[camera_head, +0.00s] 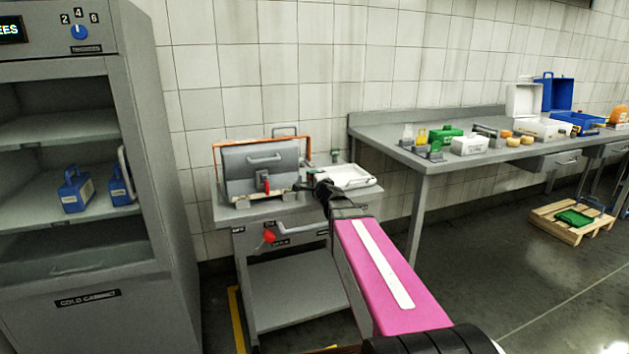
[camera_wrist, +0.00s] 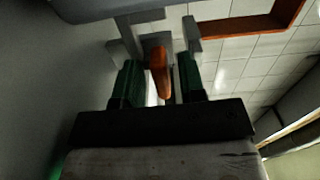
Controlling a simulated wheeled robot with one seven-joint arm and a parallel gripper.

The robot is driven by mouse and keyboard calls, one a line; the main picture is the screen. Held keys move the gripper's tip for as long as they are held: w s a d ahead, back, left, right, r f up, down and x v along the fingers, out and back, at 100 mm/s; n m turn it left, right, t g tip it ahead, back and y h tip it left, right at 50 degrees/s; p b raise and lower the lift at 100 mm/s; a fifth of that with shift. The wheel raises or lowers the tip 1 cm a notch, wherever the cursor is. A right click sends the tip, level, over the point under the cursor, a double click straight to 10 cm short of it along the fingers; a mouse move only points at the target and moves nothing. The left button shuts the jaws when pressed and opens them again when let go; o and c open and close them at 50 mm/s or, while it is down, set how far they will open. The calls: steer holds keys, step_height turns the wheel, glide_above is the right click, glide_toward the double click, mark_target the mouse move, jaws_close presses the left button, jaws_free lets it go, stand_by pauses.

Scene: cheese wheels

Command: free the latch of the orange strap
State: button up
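A grey lidded press-like box (camera_head: 258,170) stands on a small grey cabinet, with the orange strap (camera_head: 263,141) framing its top and sides. The strap also shows in the wrist view (camera_wrist: 252,27) at upper right. A red lever (camera_head: 266,184) is on the box's front. My gripper (camera_head: 300,187) is at the box's right front corner, its fingertips hard to see there. In the wrist view, its two green fingers (camera_wrist: 160,82) stand apart. An orange tab (camera_wrist: 159,62), which looks like the latch, lies between them with gaps on both sides.
A white tray (camera_head: 347,176) lies right of the box, close to my gripper. A red-knobbed handle (camera_head: 269,237) projects from the cabinet front. The cold cabinet (camera_head: 160,180) stands left; a long table (camera_head: 400,134) with several items stands right.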

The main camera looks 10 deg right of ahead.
stand_by(0.3)
steer(key=s+d, duration=0.2)
steer(key=s, duration=0.8)
steer(key=shift+s, duration=0.3)
steer(key=shift+d, duration=0.1)
